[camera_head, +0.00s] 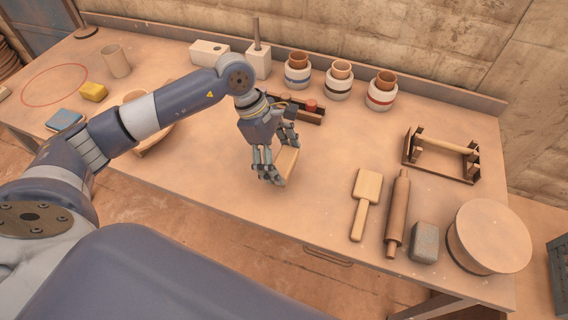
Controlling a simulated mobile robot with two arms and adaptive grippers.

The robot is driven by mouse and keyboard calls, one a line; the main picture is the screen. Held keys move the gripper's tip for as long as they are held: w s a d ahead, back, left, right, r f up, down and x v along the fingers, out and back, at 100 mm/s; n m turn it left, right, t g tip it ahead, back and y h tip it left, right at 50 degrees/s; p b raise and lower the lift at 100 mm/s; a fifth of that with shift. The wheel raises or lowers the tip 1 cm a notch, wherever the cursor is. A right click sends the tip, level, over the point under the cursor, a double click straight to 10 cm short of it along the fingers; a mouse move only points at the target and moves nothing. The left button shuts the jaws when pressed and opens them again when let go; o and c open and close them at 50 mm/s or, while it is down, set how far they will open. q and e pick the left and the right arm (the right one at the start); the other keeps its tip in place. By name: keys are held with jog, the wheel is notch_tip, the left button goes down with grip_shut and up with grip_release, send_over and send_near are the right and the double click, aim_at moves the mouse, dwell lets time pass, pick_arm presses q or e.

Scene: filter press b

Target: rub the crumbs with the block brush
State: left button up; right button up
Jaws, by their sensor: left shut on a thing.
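My left gripper (272,172) is shut on a tan wooden block (287,165), which I take to be the block brush. It is tilted, low over the middle of the workbench near its front. The fingers cover part of the block, and its bristles do not show. I cannot tell whether it touches the bench top. I cannot make out any crumbs; the gripper and arm hide part of the bench. My right gripper is not in view.
The workbench (330,200) is clear around the gripper. Behind it stand a small tray (315,118) and banded jars (338,82). To the right lie a wooden paddle (368,186), rolling pin (398,212), grey block (425,242), round drum (490,235) and rack (442,160).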

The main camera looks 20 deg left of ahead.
pick_arm(q)
notch_tip(320, 180, up, 3)
jog(key=shift+w+d+f+p, duration=0.1)
jog(key=shift+p, duration=0.4)
jog(key=shift+r+p, duration=0.35)
jog(key=shift+r, duration=0.45)
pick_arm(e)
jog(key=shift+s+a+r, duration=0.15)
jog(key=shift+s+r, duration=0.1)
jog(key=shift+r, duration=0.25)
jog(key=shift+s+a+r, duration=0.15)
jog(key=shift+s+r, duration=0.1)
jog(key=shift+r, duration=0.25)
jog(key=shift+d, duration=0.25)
